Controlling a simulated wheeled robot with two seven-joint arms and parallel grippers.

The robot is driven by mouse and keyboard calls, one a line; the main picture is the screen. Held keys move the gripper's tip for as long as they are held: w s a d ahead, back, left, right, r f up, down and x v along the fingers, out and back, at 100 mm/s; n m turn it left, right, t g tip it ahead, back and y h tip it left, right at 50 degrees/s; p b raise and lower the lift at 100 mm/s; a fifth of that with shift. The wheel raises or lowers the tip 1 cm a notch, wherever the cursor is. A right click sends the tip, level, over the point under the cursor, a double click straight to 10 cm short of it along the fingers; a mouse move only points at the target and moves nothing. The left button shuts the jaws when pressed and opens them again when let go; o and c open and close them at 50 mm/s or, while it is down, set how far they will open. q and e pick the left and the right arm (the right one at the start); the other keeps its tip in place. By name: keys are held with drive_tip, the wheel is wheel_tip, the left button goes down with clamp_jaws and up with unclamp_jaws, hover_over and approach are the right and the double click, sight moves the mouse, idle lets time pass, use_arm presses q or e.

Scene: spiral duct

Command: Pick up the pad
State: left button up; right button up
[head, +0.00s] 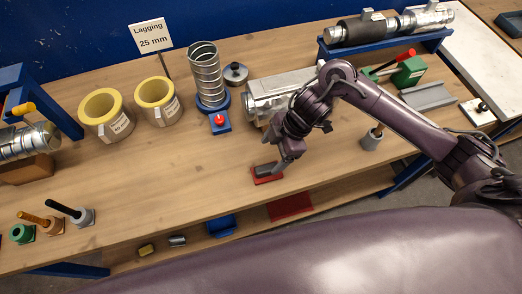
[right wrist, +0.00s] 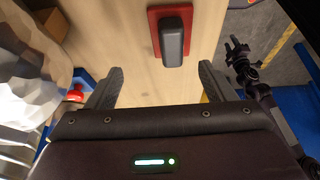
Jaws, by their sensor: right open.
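The pad (head: 264,170) is a small dark grey block with rounded edges. It lies on a red base (head: 268,180) near the front edge of the wooden bench. In the right wrist view the pad (right wrist: 175,42) sits ahead of my right gripper (right wrist: 160,72), on the red base (right wrist: 156,22). The right gripper is open and nothing is between its fingers. In the head view the right gripper (head: 287,160) is close to the pad, and its fingers are partly hidden. My left gripper does not show.
A metal box unit (head: 280,90) stands behind my right gripper. A blue stand with a red button (head: 219,119) and a wire spiral (head: 204,75) is to its left. A grey holder (head: 371,139) is to the right. The bench is clear left of the pad.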

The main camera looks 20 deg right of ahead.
sight(269, 167)
drive_tip(key=shift+w+d, duration=0.1)
drive_tip(key=shift+d, duration=0.55)
drive_tip(key=shift+s+f, duration=0.1)
drive_tip(key=shift+s, duration=0.2)
drive_tip(key=f, duration=0.1)
drive_tip(key=s+a+f+p, duration=0.1)
drive_tip(key=a+f+p, duration=0.1)
drive_tip(key=shift+s+f, duration=0.1)
drive_tip(key=shift+s, duration=0.15)
drive_tip(key=x, duration=0.2)
drive_tip(key=shift+w+f+p, duration=0.25)
drive_tip(key=shift+f+p, duration=0.1)
drive_tip(key=shift+f, duration=0.3)
drive_tip(key=c, duration=1.1)
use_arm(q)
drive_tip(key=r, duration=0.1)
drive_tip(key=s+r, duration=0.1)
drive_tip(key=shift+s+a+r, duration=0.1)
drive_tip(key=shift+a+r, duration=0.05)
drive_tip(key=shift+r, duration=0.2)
